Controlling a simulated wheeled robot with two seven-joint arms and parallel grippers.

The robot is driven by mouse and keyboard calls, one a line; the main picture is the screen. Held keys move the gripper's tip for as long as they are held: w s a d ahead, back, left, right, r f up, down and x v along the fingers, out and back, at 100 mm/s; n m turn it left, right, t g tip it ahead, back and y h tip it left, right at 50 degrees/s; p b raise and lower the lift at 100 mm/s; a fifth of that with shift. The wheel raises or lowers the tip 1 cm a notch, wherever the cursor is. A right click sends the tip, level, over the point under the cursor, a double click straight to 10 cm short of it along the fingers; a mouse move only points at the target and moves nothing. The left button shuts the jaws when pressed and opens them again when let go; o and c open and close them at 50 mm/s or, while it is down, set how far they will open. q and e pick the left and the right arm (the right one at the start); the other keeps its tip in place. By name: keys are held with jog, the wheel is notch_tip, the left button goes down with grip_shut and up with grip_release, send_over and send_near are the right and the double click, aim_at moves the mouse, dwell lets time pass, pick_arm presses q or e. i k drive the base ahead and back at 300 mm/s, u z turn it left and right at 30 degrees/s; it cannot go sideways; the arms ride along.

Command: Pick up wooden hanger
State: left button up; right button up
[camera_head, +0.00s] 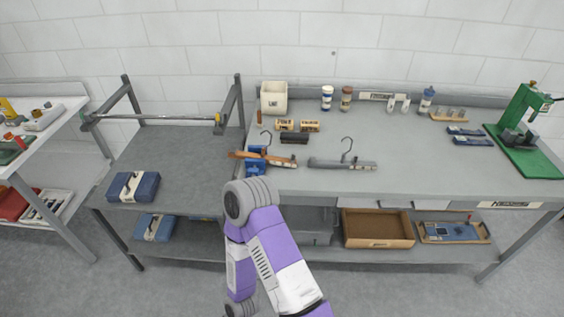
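The wooden hanger (278,160), orange-brown with a thin metal hook, lies near the front left edge of the grey workbench. It lies across a blue object (255,169), which is partly hidden under it. A grey hanger (325,163) with its own hook lies to its right, apart from it. One of my arms, purple and white, rises from the bottom with its bend just below the wooden hanger and folds back down. Neither gripper shows clearly in this view, and nothing of mine is seen touching the hanger.
The workbench (400,165) has clear room right of the grey hanger. Small wooden blocks (310,126), a dark brush-like block (294,138) and bottles (327,98) stand behind. A green press (524,130) is at right. A lower grey stand (190,160) with a rail is at left.

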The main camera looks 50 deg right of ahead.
aim_at(233, 153)
jog(key=z, duration=1.1)
jog(key=i, duration=0.15)
jog(key=z, duration=0.1)
